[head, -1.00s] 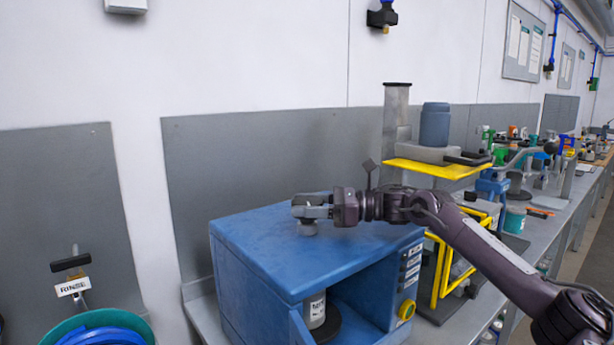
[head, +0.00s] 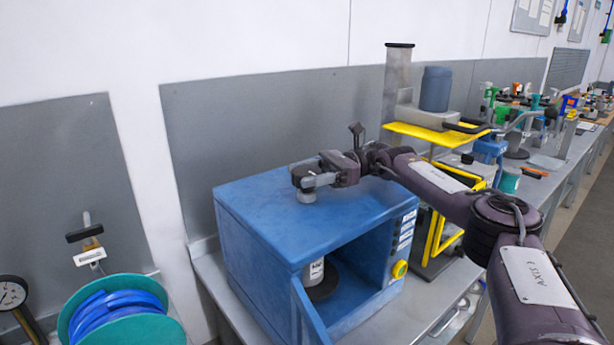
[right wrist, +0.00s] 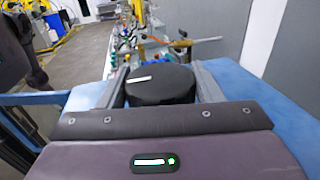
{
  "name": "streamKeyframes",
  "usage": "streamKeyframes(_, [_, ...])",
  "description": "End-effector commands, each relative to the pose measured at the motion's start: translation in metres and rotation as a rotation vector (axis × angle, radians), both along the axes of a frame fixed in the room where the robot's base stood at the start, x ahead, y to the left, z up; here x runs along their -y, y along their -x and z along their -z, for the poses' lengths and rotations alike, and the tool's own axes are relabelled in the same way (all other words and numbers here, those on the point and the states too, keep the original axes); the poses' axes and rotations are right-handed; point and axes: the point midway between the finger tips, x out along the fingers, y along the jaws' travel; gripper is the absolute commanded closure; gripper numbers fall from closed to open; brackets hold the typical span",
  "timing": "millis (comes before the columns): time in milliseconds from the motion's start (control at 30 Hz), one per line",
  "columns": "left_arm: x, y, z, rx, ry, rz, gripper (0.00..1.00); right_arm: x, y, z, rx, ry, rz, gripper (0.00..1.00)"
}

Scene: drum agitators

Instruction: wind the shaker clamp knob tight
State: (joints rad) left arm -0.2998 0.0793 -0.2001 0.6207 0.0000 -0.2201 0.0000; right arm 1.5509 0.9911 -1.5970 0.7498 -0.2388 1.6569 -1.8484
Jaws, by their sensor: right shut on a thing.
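The blue shaker cabinet (head: 262,225) stands on the grey bench with its front open. The clamp knob (head: 306,196) is on top of the cabinet. My right gripper (head: 303,183) comes down on the knob from above and is shut on it. In the right wrist view the knob (right wrist: 160,84) is a round dark cap with a white mark on its top, between the two grey fingers (right wrist: 160,88). A white container (head: 314,272) with a label stands inside the cabinet. My left gripper is not in view.
A yellow-framed stand (head: 405,131) holding a grey-blue canister (head: 435,90) is to the right of the cabinet. A teal and blue hose reel (head: 120,315) and a dial gauge (head: 12,292) are at lower left. Bench clutter runs off to the right.

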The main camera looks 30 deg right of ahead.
Motion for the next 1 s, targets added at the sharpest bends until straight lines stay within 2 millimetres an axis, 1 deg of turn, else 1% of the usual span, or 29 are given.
streamKeyframes(33, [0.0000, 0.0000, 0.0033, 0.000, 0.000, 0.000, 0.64, -0.0008, -0.0008, 0.0008, 0.004, 0.001, -0.013, 0.63])
streamKeyframes(200, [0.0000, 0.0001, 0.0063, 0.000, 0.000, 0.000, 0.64, -0.0006, -0.0006, 0.0003, 0.003, 0.000, -0.043, 0.63])
streamKeyframes(667, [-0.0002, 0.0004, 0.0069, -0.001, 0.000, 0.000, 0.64, -0.0006, 0.0000, -0.0006, 0.002, -0.001, -0.056, 0.63])
streamKeyframes(700, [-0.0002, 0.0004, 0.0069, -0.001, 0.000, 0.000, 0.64, -0.0007, 0.0000, -0.0005, 0.002, -0.001, -0.056, 0.39])
streamKeyframes(867, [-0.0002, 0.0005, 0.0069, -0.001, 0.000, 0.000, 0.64, -0.0006, -0.0001, -0.0003, 0.001, -0.001, -0.056, 0.19])
streamKeyframes(1000, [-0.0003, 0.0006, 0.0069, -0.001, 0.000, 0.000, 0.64, -0.0005, -0.0002, -0.0001, 0.000, -0.001, -0.055, 0.19])
